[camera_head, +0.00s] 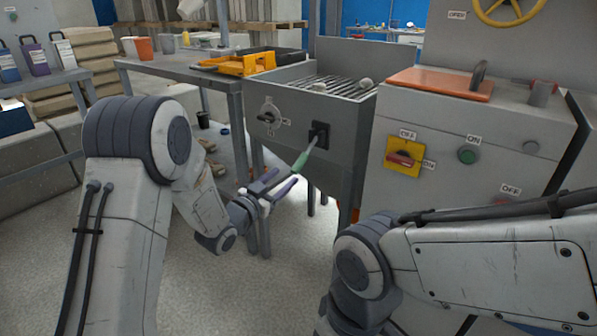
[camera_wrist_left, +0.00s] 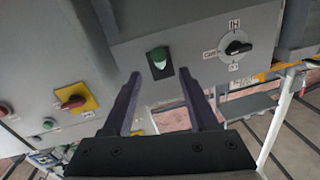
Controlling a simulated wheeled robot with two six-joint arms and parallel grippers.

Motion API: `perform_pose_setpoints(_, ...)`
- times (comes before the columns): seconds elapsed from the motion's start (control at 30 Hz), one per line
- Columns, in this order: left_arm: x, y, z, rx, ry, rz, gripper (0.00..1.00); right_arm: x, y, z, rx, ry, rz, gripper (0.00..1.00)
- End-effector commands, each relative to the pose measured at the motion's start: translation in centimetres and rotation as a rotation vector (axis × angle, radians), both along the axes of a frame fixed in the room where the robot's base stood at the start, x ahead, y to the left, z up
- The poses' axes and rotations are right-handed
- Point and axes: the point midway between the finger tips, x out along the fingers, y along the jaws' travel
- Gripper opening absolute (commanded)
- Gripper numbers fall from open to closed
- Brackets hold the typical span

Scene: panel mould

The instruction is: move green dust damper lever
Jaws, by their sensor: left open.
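The green damper lever (camera_head: 306,152) sticks out of a black plate (camera_head: 319,134) on the front of the grey grated bin (camera_head: 283,92). In the left wrist view the lever's green end (camera_wrist_left: 158,56) points towards the camera, in front of its black plate. My left gripper (camera_head: 285,182) is open just below and left of the lever's tip. In the left wrist view its two purple fingers (camera_wrist_left: 160,92) are spread, and the green end shows beyond them, between their tips. I cannot tell whether a finger touches it. My right arm crosses the lower right; its gripper is not seen.
A black rotary knob (camera_head: 268,116) is left of the lever; it also shows in the wrist view (camera_wrist_left: 237,47). Right are a red switch on a yellow plate (camera_head: 402,157) and a green button (camera_head: 467,157).

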Motion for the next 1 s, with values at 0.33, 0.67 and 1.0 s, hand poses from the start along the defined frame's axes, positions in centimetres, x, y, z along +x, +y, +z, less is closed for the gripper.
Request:
perform_pose_setpoints(0.33, 5.5, -3.4, -0.1, 0.0, -0.001, -0.002, 0.59, 0.0, 0.0, -1.1, 0.0, 0.0, 0.0, 1.0)
perform_pose_setpoints(0.67, 7.5, -4.5, 0.0, 0.0, 0.002, -0.001, 0.59, 0.0, 0.0, -1.3, 0.0, 0.0, 0.0, 1.0)
perform_pose_setpoints(1.0, 7.5, -4.5, 0.0, 0.0, 0.002, 0.0, 0.06, 0.0, 0.0, -1.3, 0.0, 0.0, 0.0, 1.0)
